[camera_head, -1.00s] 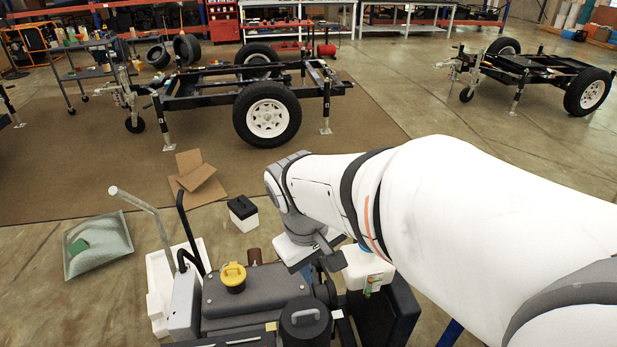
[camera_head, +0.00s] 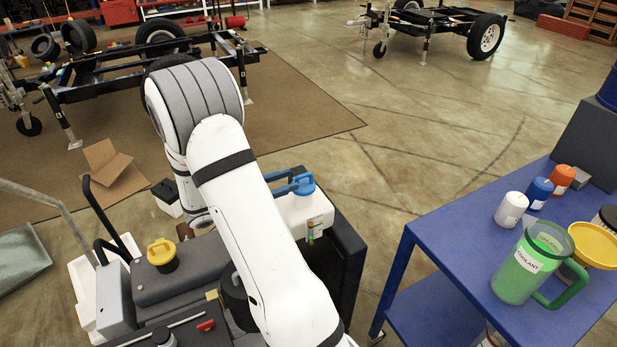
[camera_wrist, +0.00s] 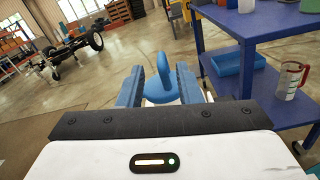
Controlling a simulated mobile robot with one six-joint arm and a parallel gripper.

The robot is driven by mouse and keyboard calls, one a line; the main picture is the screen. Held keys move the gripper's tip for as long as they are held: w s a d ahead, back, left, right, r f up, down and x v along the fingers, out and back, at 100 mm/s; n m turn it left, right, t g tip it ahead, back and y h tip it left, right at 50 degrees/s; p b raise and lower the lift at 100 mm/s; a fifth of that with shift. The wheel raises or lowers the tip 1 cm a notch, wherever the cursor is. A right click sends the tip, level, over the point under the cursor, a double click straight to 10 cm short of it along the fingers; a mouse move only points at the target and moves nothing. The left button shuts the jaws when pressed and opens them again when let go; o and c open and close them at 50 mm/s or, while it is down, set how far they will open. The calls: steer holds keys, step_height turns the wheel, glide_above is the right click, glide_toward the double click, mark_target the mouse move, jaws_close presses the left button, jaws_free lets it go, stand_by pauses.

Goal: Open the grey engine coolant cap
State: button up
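My gripper (camera_wrist: 159,72) has blue fingers that are open, one on each side of the upright loop of a blue cap (camera_wrist: 160,88). In the head view the blue cap (camera_head: 304,183) sits on a white tank (camera_head: 306,211), with my gripper's blue fingers beside it. Whether a finger touches the cap cannot be told. A dark grey round cap (camera_head: 234,292) on the engine is mostly hidden behind my arm. A yellow cap (camera_head: 161,252) sits on the engine cover (camera_head: 190,268).
A blue table (camera_head: 450,240) stands at the right with a green coolant jug (camera_head: 522,268), a yellow funnel (camera_head: 594,244) and several small bottles. Open floor lies between engine and table. A cardboard box (camera_head: 110,172) lies behind the engine.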

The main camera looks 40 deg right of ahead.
mark_target(306, 174)
steer(key=x, duration=0.7)
steer(key=shift+d, duration=0.3)
steer(key=shift+c, duration=0.5)
jaws_close()
